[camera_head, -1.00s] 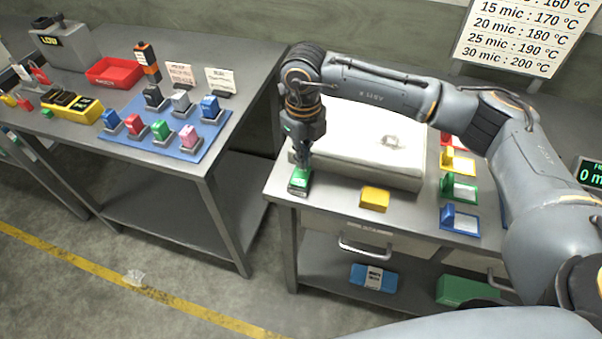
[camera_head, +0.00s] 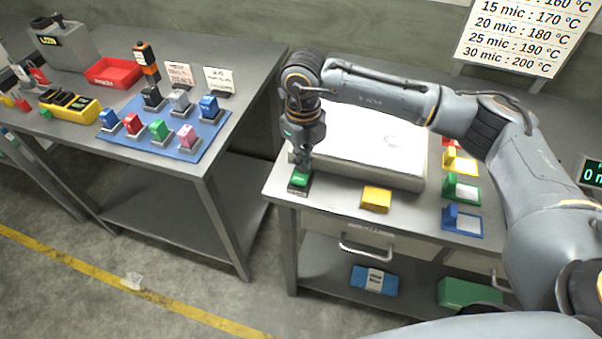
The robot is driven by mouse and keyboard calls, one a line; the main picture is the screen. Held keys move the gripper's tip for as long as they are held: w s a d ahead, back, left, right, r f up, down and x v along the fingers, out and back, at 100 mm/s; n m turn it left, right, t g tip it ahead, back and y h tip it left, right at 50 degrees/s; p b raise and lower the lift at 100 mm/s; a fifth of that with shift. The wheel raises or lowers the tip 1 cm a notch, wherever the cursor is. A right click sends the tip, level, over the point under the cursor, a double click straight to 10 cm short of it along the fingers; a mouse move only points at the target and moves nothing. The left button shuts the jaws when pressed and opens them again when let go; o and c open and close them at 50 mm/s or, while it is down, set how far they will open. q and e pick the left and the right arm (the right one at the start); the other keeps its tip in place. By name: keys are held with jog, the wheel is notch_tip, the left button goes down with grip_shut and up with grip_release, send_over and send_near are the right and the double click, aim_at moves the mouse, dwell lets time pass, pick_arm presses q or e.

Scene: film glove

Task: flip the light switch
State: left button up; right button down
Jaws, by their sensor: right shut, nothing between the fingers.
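The light switch (camera_head: 299,181) is a small green rocker in a dark housing near the front left corner of the right table. My right gripper (camera_head: 303,163) is shut and empty. It points down onto the switch, its fingertips at the rocker's top, touching or nearly so. They hide part of the rocker. Behind it lies a flat light box (camera_head: 400,150) with a bright white top. My left gripper is not in view.
A yellow block (camera_head: 376,199) lies right of the switch. Blue (camera_head: 462,220) and green (camera_head: 461,188) holders stand further right. A gap separates this table from the left one, which has a blue mat (camera_head: 190,150) with several coloured blocks.

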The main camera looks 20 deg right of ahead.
jog(key=shift+r+p, duration=1.7)
jog(key=shift+r, duration=1.85)
jog(key=shift+f, duration=0.1)
